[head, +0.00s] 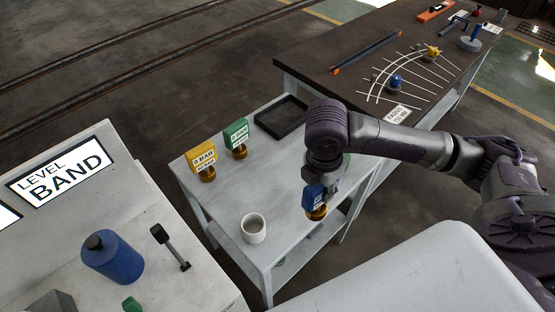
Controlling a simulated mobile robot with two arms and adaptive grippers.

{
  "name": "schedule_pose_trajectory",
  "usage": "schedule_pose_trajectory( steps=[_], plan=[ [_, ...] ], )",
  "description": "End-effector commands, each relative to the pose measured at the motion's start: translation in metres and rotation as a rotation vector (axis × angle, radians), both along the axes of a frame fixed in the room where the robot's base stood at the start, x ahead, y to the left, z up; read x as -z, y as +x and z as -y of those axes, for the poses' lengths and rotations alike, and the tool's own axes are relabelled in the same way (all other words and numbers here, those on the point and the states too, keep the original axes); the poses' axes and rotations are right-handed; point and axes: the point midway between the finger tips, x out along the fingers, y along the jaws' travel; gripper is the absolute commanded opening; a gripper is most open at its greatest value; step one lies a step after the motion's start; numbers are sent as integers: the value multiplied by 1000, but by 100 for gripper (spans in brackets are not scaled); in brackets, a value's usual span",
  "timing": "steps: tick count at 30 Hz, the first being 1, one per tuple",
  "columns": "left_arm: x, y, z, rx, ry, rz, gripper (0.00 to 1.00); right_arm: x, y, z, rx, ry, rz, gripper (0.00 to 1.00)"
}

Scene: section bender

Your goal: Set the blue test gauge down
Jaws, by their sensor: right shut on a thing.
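The blue test gauge (313,196), a blue block with a brass-coloured base (317,213), is in my right gripper (318,184). The gripper is shut on it from above, over the right front part of the small grey table (282,192). I cannot tell whether the base touches the tabletop or hangs just over it. A yellow gauge (202,157) and a green gauge (237,134) stand upright on brass bases on the table's left side. My left gripper is not in view.
A white cup (253,228) stands near the table's front edge. A black tray (281,117) lies at the back. A dark-topped bench (330,60) is behind. A grey cabinet at left carries a blue cylinder (113,259) and a black lever (170,247). The table's middle is clear.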

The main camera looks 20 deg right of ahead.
Motion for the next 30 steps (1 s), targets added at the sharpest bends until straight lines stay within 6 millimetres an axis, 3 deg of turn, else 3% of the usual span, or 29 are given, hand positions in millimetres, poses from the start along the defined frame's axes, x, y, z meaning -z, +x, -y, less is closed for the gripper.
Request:
schedule_pose_trajectory(
  steps=[5,15,21,26,30],
  plan=[
    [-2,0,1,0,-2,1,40,2,8,1,-77,2,0,0],
    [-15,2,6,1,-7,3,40,44,79,-9,-78,2,0,0],
    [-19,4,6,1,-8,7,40,63,110,-12,-78,2,0,0],
    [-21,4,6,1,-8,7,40,71,117,-13,-80,2,0,0],
    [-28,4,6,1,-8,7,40,90,116,-13,-79,-1,-4,0]
  ],
)
